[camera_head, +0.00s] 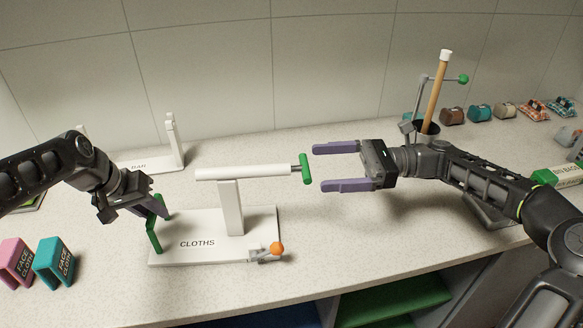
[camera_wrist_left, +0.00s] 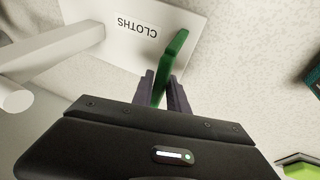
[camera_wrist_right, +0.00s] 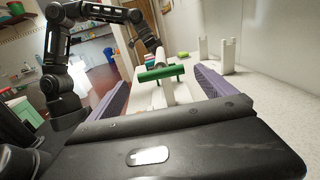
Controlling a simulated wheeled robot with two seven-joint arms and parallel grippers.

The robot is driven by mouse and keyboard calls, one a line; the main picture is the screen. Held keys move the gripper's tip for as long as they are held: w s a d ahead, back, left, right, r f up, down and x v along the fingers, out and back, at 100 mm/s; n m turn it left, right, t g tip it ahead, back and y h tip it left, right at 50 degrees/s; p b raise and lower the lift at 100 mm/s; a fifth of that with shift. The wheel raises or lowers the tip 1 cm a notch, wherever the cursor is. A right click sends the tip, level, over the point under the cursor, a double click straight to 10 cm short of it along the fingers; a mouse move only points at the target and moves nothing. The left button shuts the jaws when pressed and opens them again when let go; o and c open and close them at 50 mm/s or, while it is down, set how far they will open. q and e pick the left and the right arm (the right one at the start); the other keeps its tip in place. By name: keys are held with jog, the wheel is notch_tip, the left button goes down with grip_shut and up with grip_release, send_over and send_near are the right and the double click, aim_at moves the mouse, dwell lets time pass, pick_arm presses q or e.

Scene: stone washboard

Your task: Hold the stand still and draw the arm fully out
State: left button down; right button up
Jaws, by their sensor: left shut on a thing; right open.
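The white stand has a flat base labelled CLOTHS (camera_head: 200,255), an upright post (camera_head: 230,208) and a horizontal white arm (camera_head: 245,173) on top. A green crossbar handle (camera_head: 305,168) sits on a short metal rod at the arm's right end. It also shows between the fingers in the right wrist view (camera_wrist_right: 161,73). A green handle (camera_head: 153,232) rises from the base's left edge. My left gripper (camera_head: 158,208) is shut on this green handle, also seen in the left wrist view (camera_wrist_left: 172,62). My right gripper (camera_head: 316,168) is open, its purple fingers pointing at the crossbar, apart from it.
An orange ball on a small metal lever (camera_head: 277,248) is at the base's front right corner. Pink (camera_head: 15,262) and teal (camera_head: 54,262) face cloth holders stand at left. Another white stand (camera_head: 170,145) is behind. A dark pot with a wooden-handled tool (camera_head: 436,90) stands behind my right arm.

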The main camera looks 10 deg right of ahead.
aim_at(303, 168)
jog(key=a, duration=0.5)
jog(key=w+a, duration=0.1)
jog(key=a, duration=0.2)
jog(key=shift+c, duration=0.3)
grip_shut()
jog(key=s+d, duration=0.1)
jog(key=d, duration=1.3)
jog(key=shift+s+d, duration=0.25)
jog(key=shift+s, duration=0.15)
jog(key=shift+o, duration=0.3)
grip_release()
jog(key=shift+a, duration=0.2)
